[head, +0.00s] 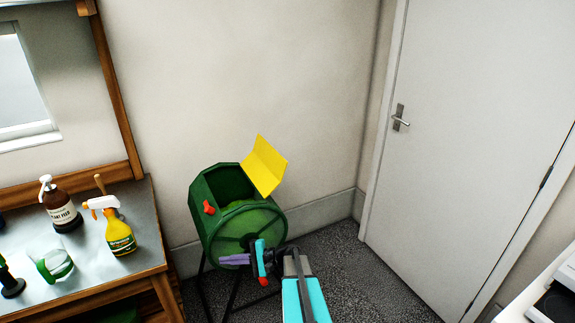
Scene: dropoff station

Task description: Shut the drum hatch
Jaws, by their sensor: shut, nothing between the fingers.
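A green drum (202,193) stands on dark legs near the back wall, with an opening in its top. Its yellow hatch (264,166) stands raised at the right side of the opening, so the drum is open. A red knob (209,207) sits on the drum's left part. My gripper (222,260), with purple fingers, is shut and empty in front of the drum's lower front face. It points left, below the hatch. I cannot tell whether it touches the drum.
A metal-topped bench (93,261) at left holds a brown plant feed bottle (62,212), a yellow spray bottle (119,236) and a green-handled clear cup (55,265). A closed white door (470,130) is at right. Speckled floor (360,275) is clear before it.

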